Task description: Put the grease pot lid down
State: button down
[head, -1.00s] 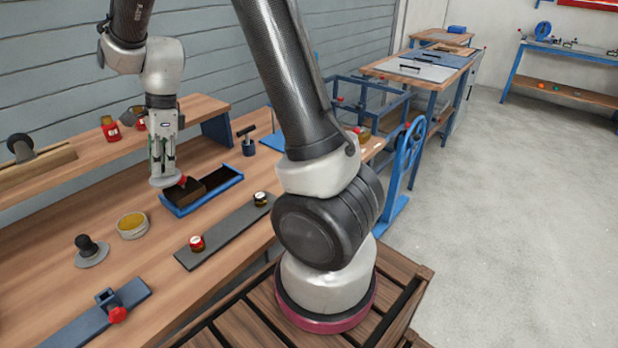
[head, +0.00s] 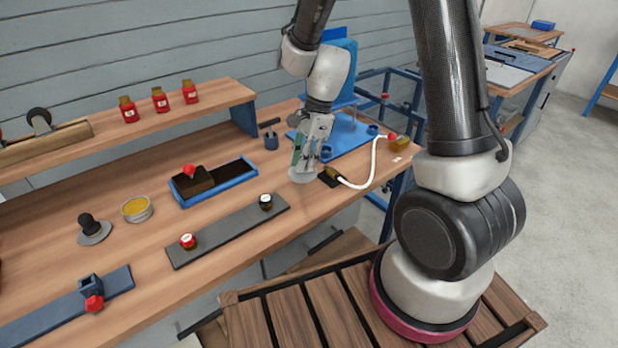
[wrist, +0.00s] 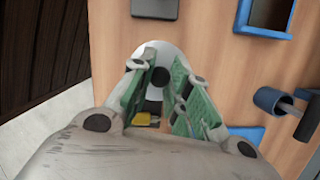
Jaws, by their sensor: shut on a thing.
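My gripper (head: 304,158) is shut on the grease pot lid (head: 302,175), a pale round disc held flat, low over the right part of the bench. In the wrist view the lid (wrist: 153,49) shows beyond the fingers, with its black knob (wrist: 157,78) between them. I cannot tell whether the lid touches the bench. The grease pot (head: 137,209) stands open at the left, with yellow grease inside, well apart from the lid.
A dark tool (head: 329,177) with a white hose lies close right of the lid. A blue tray (head: 213,184), a grey strip (head: 228,229) with two small jars, and a grey disc with black knob (head: 94,231) are left. Bare bench (head: 262,178) lies between tray and lid.

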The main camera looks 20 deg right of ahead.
jog(key=shift+d+x, duration=0.2)
jog(key=shift+x, duration=0.65)
jog(key=shift+d+x, duration=0.2)
jog(key=shift+x, duration=0.65)
jog(key=shift+d+x, duration=0.15)
jog(key=shift+x, duration=0.75)
jog(key=shift+w+f, duration=0.1)
jog(key=shift+f, duration=0.15)
jog(key=c, duration=1.3)
grip_release()
jog(key=shift+c, duration=0.2)
jog(key=v, duration=1.2)
jog(key=shift+r, duration=0.2)
jog(key=s+d+r+n+t+h, duration=0.1)
jog(key=s+d+r+n+t, duration=0.1)
jog(key=s+d+r+n, duration=0.3)
jog(key=s+d+r+n+t+h, duration=0.2)
jog(key=s+d+r+n, duration=0.4)
jog(key=s+r+n, duration=0.5)
jog(key=s, duration=0.3)
jog(key=shift+s+d+n+t, duration=0.2)
jog(key=shift+d+n+t, duration=0.05)
jog(key=shift+n+t, duration=0.05)
